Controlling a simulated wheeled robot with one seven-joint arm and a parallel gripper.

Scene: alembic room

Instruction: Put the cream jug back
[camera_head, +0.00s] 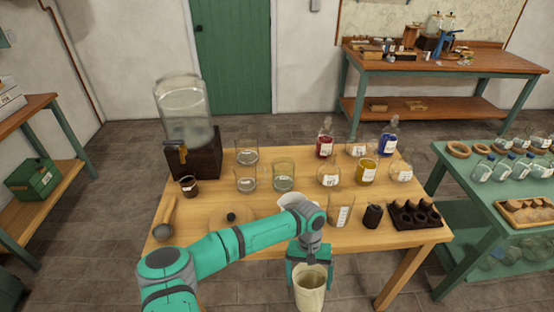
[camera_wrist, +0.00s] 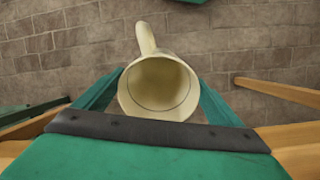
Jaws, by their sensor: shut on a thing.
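The cream jug (camera_head: 310,292) is held in my gripper (camera_head: 310,266), in front of the wooden table's near edge, with the floor below it. In the wrist view the jug (camera_wrist: 158,88) shows its round open mouth, with its handle pointing up and slightly left in the picture. My gripper's green fingers (camera_wrist: 158,100) are shut on the jug, one on each side of its body. The inside of the jug looks empty. My arm hides part of the table's front and a white dish (camera_head: 292,201) behind it.
The wooden table (camera_head: 275,240) carries glass beakers, bottles, a dark holed block (camera_head: 415,214), a dark cup (camera_head: 373,216), a pestle (camera_head: 166,219) and a large glass dispenser (camera_head: 185,110). A green table (camera_head: 480,222) with bottles stands to the right.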

